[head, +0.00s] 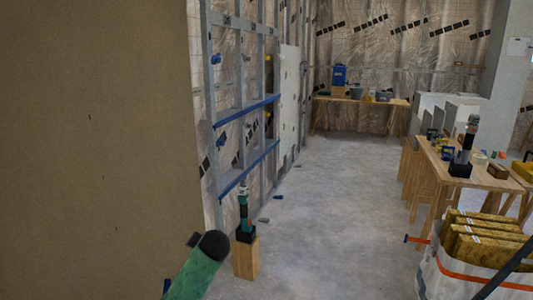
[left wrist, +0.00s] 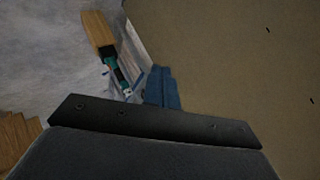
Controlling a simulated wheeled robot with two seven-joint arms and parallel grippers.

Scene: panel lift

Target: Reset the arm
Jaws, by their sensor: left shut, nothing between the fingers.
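My left gripper (left wrist: 160,72) shows in the left wrist view as two blue fingers side by side, shut with nothing between them. It is beside the edge of a large brown panel (left wrist: 235,60), and I cannot tell whether it touches it. In the head view the panel (head: 95,130) fills the left side and stands upright. A small blue piece at its lower edge may be part of my left gripper. A green tube with a black rounded end shows at the bottom of the head view. My right gripper is not in view.
A green-and-black tool (head: 243,210) stands on a wooden block (head: 245,258) by the stud wall (head: 240,90). A wooden table (head: 455,165) with tools and a white bag (head: 455,280) of yellow packs stand at right. The concrete floor (head: 330,210) between is mostly clear.

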